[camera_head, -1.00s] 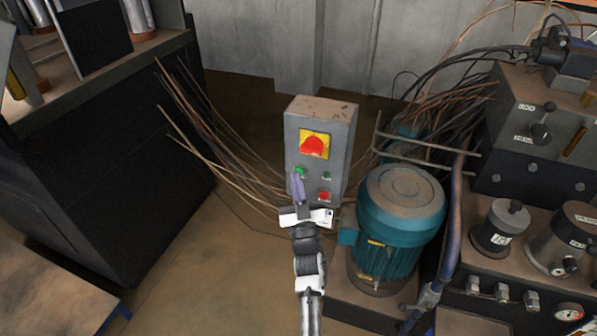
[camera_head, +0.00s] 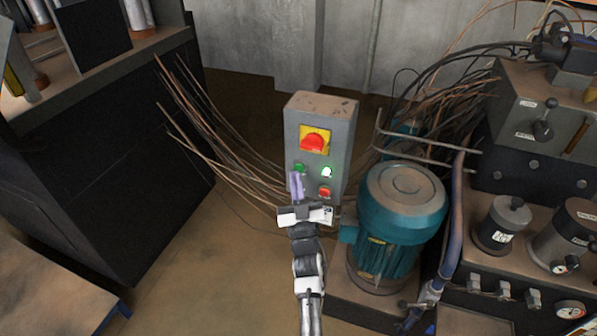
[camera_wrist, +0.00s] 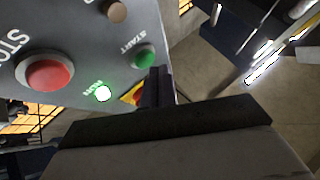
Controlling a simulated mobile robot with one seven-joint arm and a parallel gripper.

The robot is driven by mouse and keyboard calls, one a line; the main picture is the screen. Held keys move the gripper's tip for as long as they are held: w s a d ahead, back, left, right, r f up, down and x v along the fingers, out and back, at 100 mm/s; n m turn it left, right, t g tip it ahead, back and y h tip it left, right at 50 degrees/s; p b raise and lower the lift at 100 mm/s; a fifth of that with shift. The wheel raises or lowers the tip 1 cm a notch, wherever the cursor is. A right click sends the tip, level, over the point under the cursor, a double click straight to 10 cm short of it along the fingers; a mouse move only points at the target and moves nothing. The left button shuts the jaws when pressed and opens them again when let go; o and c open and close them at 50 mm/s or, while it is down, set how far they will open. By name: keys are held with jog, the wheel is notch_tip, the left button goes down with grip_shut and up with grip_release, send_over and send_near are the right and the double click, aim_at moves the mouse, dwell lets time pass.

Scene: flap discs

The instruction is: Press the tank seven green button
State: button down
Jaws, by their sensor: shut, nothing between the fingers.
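A grey control box (camera_head: 345,145) stands in the middle of the head view. The round green button (camera_head: 299,168) is at the left of its front face; in the wrist view this green button (camera_wrist: 145,56) has the label START beside it. My gripper (camera_head: 295,178) is shut and empty, its fingertips just below the green button. The wrist view shows the dark fingertips (camera_wrist: 158,78) right beside the button; I cannot tell whether they touch. A small lamp (camera_head: 327,172) to the right of the button glows; it also shows lit green in the wrist view (camera_wrist: 101,93).
The box also carries a red knob (camera_head: 314,141) on a yellow plate and a red STOP button (camera_head: 324,192). A teal motor (camera_head: 402,205) stands close on the right. Loose wires (camera_head: 215,145) spread on the left. The floor (camera_head: 190,265) in front is clear.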

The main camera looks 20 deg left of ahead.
jog(key=shift+s, duration=0.15)
jog(key=s+b, duration=0.5)
jog(key=shift+a, duration=0.1)
dwell(0.4)
jog(key=shift+a+r, duration=0.1)
dwell(0.5)
